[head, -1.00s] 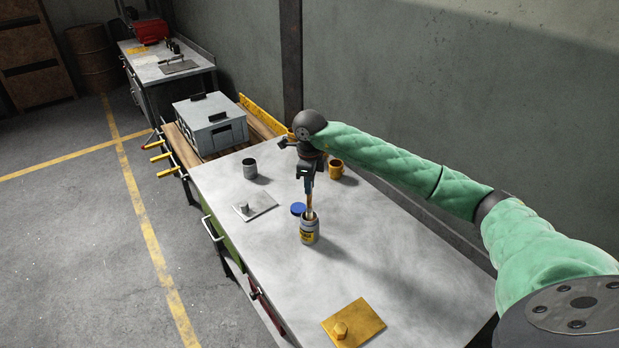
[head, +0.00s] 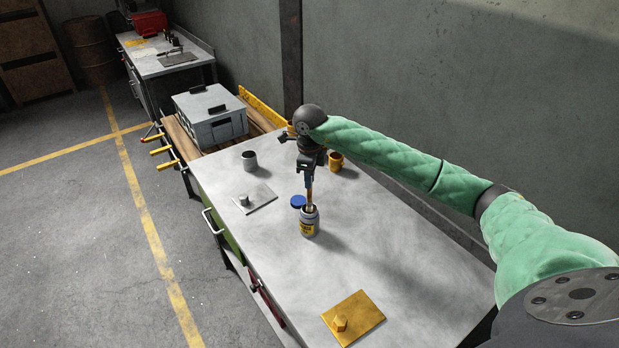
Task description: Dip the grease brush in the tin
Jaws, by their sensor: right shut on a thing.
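The tin (head: 308,228) is a small open jar with a yellow label, upright on the grey bench top. My right gripper (head: 308,178) is above the tin, fingers pointing down, shut on the grease brush (head: 310,197). The brush hangs roughly upright, and its lower end is in the tin's mouth. The bristle tip is hidden inside the tin, so its depth cannot be told. My left gripper is not in view.
On the bench (head: 400,270) stand a grey cup (head: 249,161), a yellow mug (head: 336,161), a grey plate with a knob (head: 262,198) and a yellow plate with a bolt (head: 366,312). A grey box (head: 215,121) is beyond the bench. The bench's front right is clear.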

